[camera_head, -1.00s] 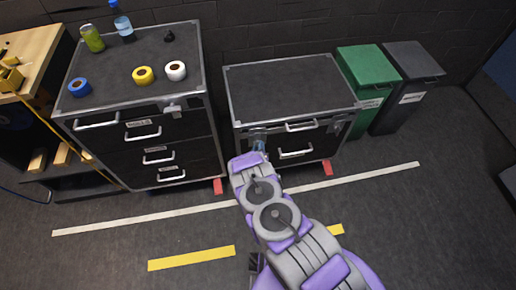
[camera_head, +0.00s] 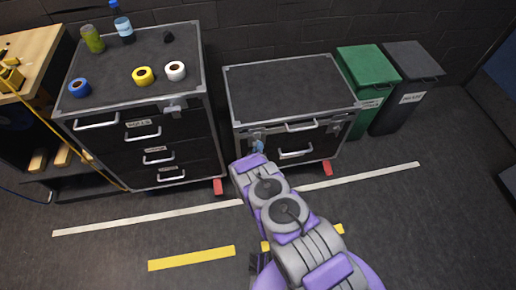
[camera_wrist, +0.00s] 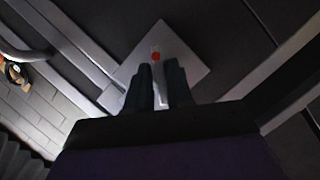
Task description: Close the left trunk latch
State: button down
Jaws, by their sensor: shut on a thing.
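The trunk (camera_head: 290,88) is a black case with metal edges, standing right of the drawer cabinet with its lid down. Its left latch (camera_head: 257,133) is a small metal piece on the front face near the left corner. In the wrist view the latch plate (camera_wrist: 185,68) is a pale tilted square with a red dot. My gripper (camera_head: 258,147) is at this latch, partly hidden by my purple and grey arm. In the wrist view its dark fingers (camera_wrist: 160,88) are close together around a thin pale latch part. The right latch (camera_head: 335,124) shows on the trunk's front.
The drawer cabinet (camera_head: 150,130) stands left, with tape rolls (camera_head: 143,76) and bottles on top. A green bin (camera_head: 368,68) and a dark bin (camera_head: 412,62) stand right of the trunk. Red feet (camera_head: 327,167) stick out below. The front floor is open.

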jog(key=shift+s+a+f, duration=0.1)
jog(key=shift+a, duration=0.05)
jog(key=c, duration=1.2)
grip_release()
jog(key=shift+c, duration=0.2)
jog(key=p+v, duration=0.4)
jog(key=v, duration=1.3)
jog(key=shift+s+p, duration=0.15)
jog(key=shift+p, duration=0.25)
jog(key=shift+a, duration=0.15)
